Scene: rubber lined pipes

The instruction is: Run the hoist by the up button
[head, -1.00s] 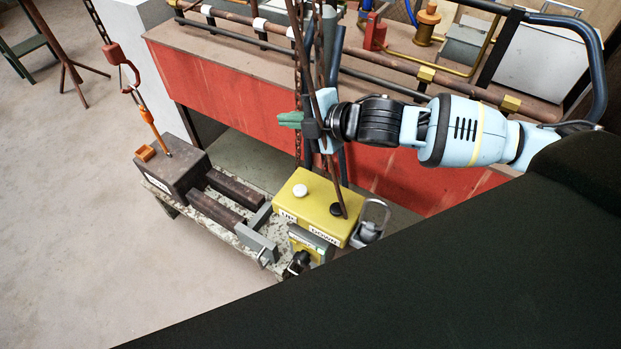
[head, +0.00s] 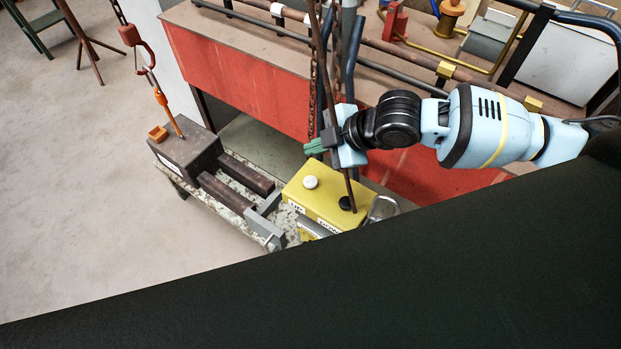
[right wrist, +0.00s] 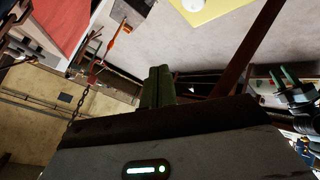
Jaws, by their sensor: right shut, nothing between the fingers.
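The yellow control box (head: 328,197) sits on the speckled bench. It has a white button (head: 311,182) on the side by the UP label and a black button (head: 345,203) by the DOWN label. My right gripper (head: 315,147) has its green fingers shut and empty, just above the white button in the picture and apart from it. In the right wrist view its fingers (right wrist: 157,87) are together, and part of the yellow box (right wrist: 215,9) shows at the top. My left gripper (right wrist: 286,78) shows at the right edge of that view, its green fingers apart.
A rusty rod and chain (head: 312,85) pass close by my right gripper. A red hook (head: 131,36) hangs at the upper left, above a dark block (head: 186,146) with an orange link (head: 160,97). A red-sided bench (head: 225,72) with pipes stands behind.

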